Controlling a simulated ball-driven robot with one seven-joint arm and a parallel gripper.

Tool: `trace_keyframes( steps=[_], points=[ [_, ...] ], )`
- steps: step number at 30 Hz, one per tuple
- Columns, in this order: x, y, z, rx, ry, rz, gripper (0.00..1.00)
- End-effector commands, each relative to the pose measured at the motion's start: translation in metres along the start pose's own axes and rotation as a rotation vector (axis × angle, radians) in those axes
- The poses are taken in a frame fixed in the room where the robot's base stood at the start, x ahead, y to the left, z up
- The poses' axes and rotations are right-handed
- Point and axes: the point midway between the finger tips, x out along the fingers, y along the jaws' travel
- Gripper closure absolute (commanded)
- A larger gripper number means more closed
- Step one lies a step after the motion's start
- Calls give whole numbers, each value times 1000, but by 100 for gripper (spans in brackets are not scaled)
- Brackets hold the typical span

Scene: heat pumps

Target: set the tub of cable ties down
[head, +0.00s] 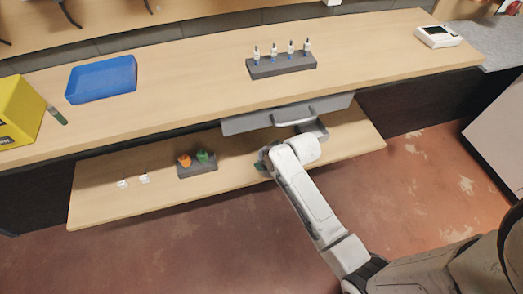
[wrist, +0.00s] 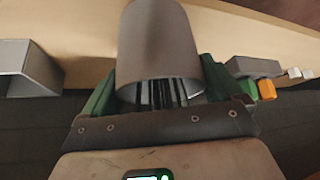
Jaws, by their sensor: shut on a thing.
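The tub of cable ties (wrist: 160,40) is a grey cylinder in the wrist view, with dark ties (wrist: 168,93) showing in its mouth. My gripper (wrist: 158,85) has a green finger on each side of the tub and is shut on it. In the head view my gripper (head: 261,166) is over the lower wooden shelf (head: 100,205), right of a grey block. The tub is hidden there behind my arm. I cannot tell whether it touches the shelf.
The grey block (head: 197,170) holds an orange and a green piece. Two small white items (head: 122,183) stand left of it. A grey drawer (head: 285,115) with a handle juts above the shelf, near my wrist. The shelf's left end is clear.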

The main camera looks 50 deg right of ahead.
Motion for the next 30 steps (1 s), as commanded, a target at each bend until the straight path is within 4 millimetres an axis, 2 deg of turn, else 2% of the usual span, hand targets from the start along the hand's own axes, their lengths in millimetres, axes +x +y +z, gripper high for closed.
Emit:
trace_keyframes(
  steps=[11,25,26,27,30],
  points=[
    [25,0,-40,-1,2,0,41],
    [32,0,-32,-1,0,0,41],
    [32,0,-33,0,0,-1,4],
    [31,0,-33,0,0,-1,0],
    [31,0,-33,0,-1,-1,0]
  ],
)
